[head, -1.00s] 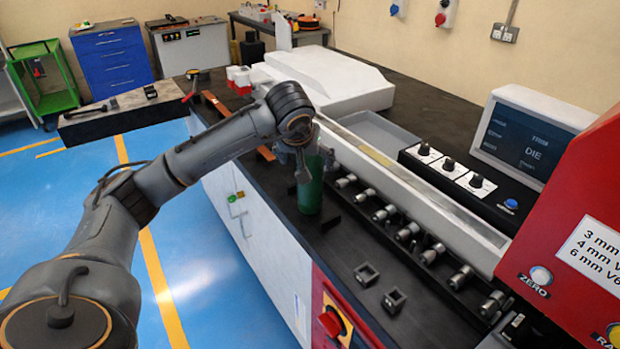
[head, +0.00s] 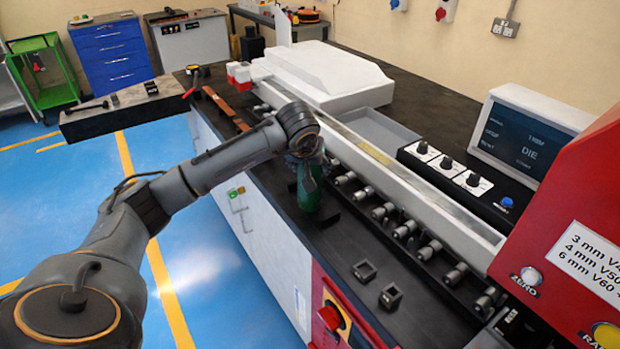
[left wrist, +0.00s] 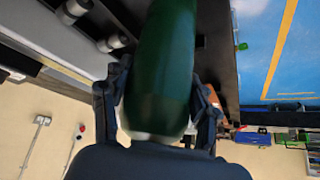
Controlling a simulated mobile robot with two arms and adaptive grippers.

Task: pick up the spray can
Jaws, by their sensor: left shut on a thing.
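The spray can is a green cylinder (head: 309,188) on the black top of the bender, in front of the row of metal rollers. It looks upright or nearly so. My left gripper (head: 308,168) is at the can's upper part, reaching in from the left. In the left wrist view the can (left wrist: 165,70) fills the middle, and the fingers of my left gripper (left wrist: 160,112) lie on both sides of it, shut on it. The can's top is mostly hidden by the gripper in the head view. I cannot tell whether its base touches the surface. My right gripper is not in view.
Two small square black blocks (head: 364,271) (head: 391,296) lie on the bender top nearer me. Metal rollers (head: 404,229) run close to the right of the can. A red cabinet (head: 575,250) and a monitor (head: 530,135) stand at the right. Copper-coloured bars (head: 218,102) lie farther back.

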